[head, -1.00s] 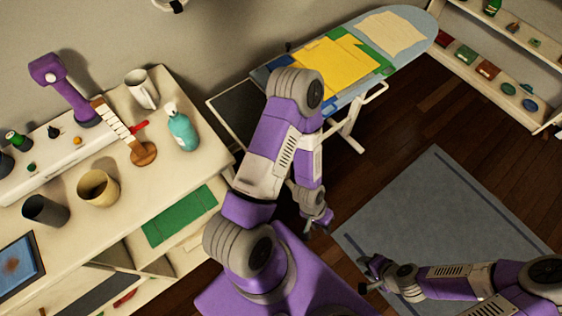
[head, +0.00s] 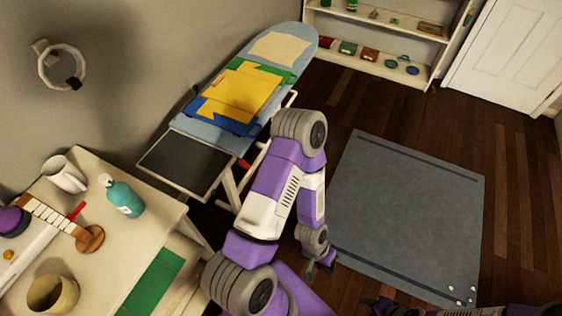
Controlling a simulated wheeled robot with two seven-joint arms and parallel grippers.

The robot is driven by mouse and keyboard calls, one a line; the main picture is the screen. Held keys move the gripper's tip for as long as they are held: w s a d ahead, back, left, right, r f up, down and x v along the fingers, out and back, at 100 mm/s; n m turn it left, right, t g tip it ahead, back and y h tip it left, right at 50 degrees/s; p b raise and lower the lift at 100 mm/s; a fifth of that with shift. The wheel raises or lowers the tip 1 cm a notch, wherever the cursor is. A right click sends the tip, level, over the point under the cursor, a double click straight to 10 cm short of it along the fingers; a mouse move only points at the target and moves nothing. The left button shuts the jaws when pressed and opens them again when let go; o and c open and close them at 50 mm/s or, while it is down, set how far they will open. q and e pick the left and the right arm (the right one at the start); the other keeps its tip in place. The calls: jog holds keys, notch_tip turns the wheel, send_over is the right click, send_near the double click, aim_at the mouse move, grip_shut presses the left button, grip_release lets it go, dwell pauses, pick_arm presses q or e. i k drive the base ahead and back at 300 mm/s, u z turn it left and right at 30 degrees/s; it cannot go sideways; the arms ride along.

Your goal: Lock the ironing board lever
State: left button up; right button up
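The ironing board (head: 281,48) stands along the wall, with folded yellow, green, blue and cream cloths on top. A dark rest in a pale frame (head: 186,162) is at its near end. A small red part (head: 243,163), which looks like the lever, shows at the board's near right edge by the legs. My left gripper (head: 320,271) hangs low over the dark floor, below and right of the red part and well apart from it. Its fingers look spread, with nothing between them. My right gripper (head: 376,305) shows only partly at the bottom edge; its fingers are unclear.
A pale table (head: 99,173) at left holds a white mug (head: 65,174), a teal bottle (head: 123,198) and a tan cup (head: 52,295). A grey rug (head: 410,210) lies on the wooden floor at right. A shelf (head: 375,62) and white door (head: 510,60) stand behind.

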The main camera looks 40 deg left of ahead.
aim_at(241, 163)
jog(key=z, duration=0.1)
jog(key=i, duration=0.85)
jog(key=u, duration=2.95)
jog(key=i, duration=0.5)
jog(key=k, duration=0.5)
jog(key=z, duration=0.8)
jog(key=i, duration=0.5)
jog(key=z, duration=0.05)
